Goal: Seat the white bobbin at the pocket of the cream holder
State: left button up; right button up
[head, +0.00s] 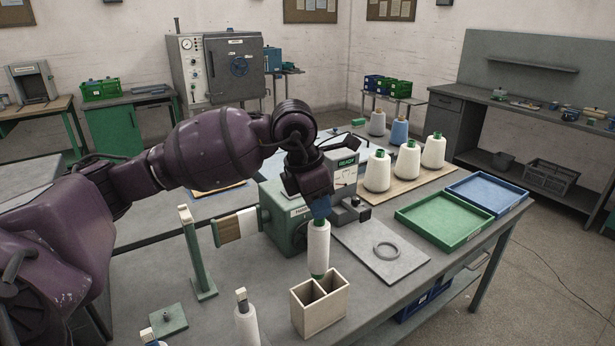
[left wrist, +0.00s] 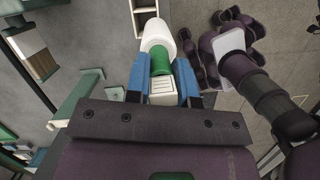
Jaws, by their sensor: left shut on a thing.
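The white bobbin (head: 318,243) has green ends and hangs nearly upright from my left gripper (head: 319,208). In the left wrist view the gripper's blue fingers (left wrist: 160,84) are shut on the upper end of the bobbin (left wrist: 158,36). The cream holder (head: 319,308) stands on the table with two open pockets visible. The bobbin's lower green tip is at the holder's back rim in the head view; I cannot tell how high it is. Part of the holder (left wrist: 146,7) shows at the top of the left wrist view, its rest cut off.
A green post (head: 197,255) and white-tipped spindles (head: 246,320) stand left of the holder. A winder machine (head: 285,220) is behind it. A grey plate with a ring (head: 386,251), a green tray (head: 444,221), a blue tray (head: 487,193) and several cones (head: 407,160) lie to the right.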

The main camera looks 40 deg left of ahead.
pick_arm(q)
jog(key=r+n, duration=0.1)
jog(key=n, duration=0.1)
jog(key=a+r+n+y, duration=0.1)
jog(key=n, duration=0.1)
jog(key=shift+a+r, duration=0.15)
jog(key=shift+r, duration=0.2)
jog(key=f+n, duration=0.1)
jog(key=a+f+n+y, duration=0.1)
jog(key=n, duration=0.1)
jog(key=shift+t+b, duration=0.3)
jog(key=shift+b, duration=0.1)
pick_arm(e)
jog(key=shift+w+f, duration=0.1)
jog(key=shift+w, duration=0.3)
pick_arm(q)
jog(key=shift+f+b, duration=0.1)
jog(key=shift+b, duration=0.25)
pick_arm(e)
jog(key=shift+f, duration=0.35)
jog(key=shift+s+f, duration=0.15)
jog(key=shift+s, duration=0.2)
jog(key=shift+w+f, duration=0.1)
jog(key=shift+f, duration=0.1)
jog(key=shift+w+r, duration=0.2)
jog(key=shift+w, duration=0.1)
